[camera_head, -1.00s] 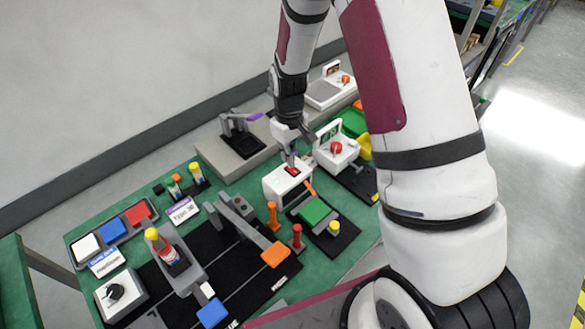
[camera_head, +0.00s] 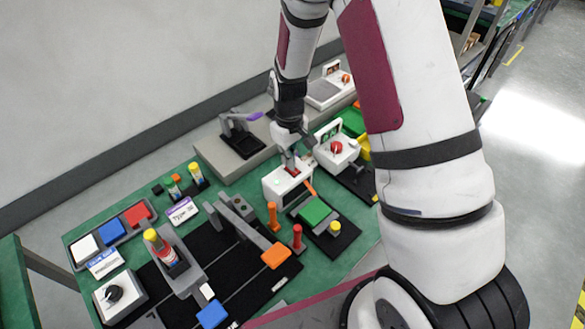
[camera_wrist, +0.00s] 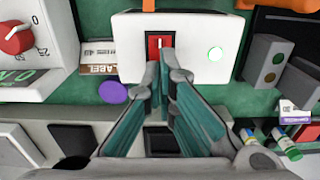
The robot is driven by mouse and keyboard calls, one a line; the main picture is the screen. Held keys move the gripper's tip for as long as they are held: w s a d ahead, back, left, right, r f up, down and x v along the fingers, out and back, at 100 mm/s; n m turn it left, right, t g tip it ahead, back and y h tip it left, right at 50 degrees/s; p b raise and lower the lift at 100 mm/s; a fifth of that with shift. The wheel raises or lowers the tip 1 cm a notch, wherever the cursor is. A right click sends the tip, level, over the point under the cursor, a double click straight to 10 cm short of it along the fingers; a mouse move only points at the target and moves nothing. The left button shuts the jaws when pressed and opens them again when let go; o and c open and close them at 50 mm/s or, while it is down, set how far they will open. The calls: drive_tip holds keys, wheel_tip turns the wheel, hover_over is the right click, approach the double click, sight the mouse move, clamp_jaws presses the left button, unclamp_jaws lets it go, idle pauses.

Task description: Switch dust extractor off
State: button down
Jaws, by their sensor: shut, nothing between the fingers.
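A white box (camera_head: 278,190) with a red rocker switch (camera_wrist: 154,42) stands on the green bench; I cannot read a label naming it the dust extractor. My gripper (camera_head: 291,166) is shut and empty, pointing down at the switch. In the wrist view its fingertips (camera_wrist: 163,58) overlap the lower part of the switch; I cannot tell whether they touch it.
A white unit with a red knob (camera_head: 336,148) stands close right of my gripper. A grey block with a purple-tipped lever (camera_head: 240,135) stands behind left. Orange and red posts (camera_head: 272,215) and a green-topped block (camera_head: 314,211) stand in front.

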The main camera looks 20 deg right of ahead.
drive_tip(key=shift+f, duration=0.5)
drive_tip(key=shift+r, duration=0.1)
drive_tip(key=shift+r+p, duration=0.95)
drive_tip(key=shift+r, duration=2.5)
drive_tip(key=s+r+m+t, duration=0.1)
drive_tip(key=s+r, duration=0.3)
drive_tip(key=r, duration=0.6)
drive_tip(key=s+r+m+t, duration=0.1)
drive_tip(key=s+r, duration=0.3)
drive_tip(key=r, duration=0.6)
drive_tip(key=s+r+m+t, duration=0.1)
drive_tip(key=s+r, duration=0.4)
drive_tip(key=s, duration=0.3)
drive_tip(key=s+r+m+t, duration=0.1)
drive_tip(key=s+r, duration=0.3)
drive_tip(key=s, duration=0.5)
drive_tip(key=shift+s+r+m+t, duration=0.2)
drive_tip(key=shift+r+m+t, duration=0.15)
drive_tip(key=shift+t, duration=0.45)
